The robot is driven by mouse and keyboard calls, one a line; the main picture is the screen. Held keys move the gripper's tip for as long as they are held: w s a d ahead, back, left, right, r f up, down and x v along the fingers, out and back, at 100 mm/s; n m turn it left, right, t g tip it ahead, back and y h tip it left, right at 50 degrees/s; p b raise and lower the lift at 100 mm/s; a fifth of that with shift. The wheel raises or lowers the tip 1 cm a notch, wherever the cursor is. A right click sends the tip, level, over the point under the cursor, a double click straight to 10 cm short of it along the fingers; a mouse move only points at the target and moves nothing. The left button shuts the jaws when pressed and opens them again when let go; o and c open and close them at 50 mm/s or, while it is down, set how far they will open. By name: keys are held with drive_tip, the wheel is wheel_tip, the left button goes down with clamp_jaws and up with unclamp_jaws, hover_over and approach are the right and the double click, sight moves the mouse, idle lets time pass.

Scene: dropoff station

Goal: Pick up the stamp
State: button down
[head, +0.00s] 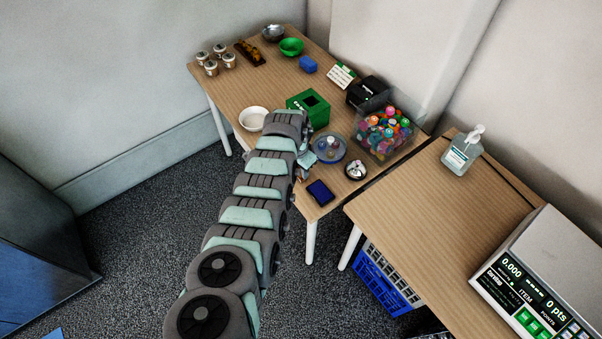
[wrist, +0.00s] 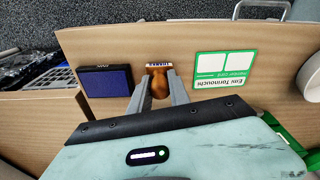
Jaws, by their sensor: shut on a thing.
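The stamp (wrist: 159,85) has a rounded brown wooden handle and a small white label at its far end in the wrist view. My gripper (wrist: 159,90) is shut on the handle, with one grey finger on each side. The stamp is close over the wooden table; I cannot tell whether it touches the top.
A green-edged card (wrist: 224,73) lies right of the stamp. The table's edge is close by.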

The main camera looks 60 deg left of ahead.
drive_tip(key=shift+r, duration=0.15)
wheel_tip(320, 180, up, 20)
drive_tip(key=p, duration=0.2)
idle(0.5)
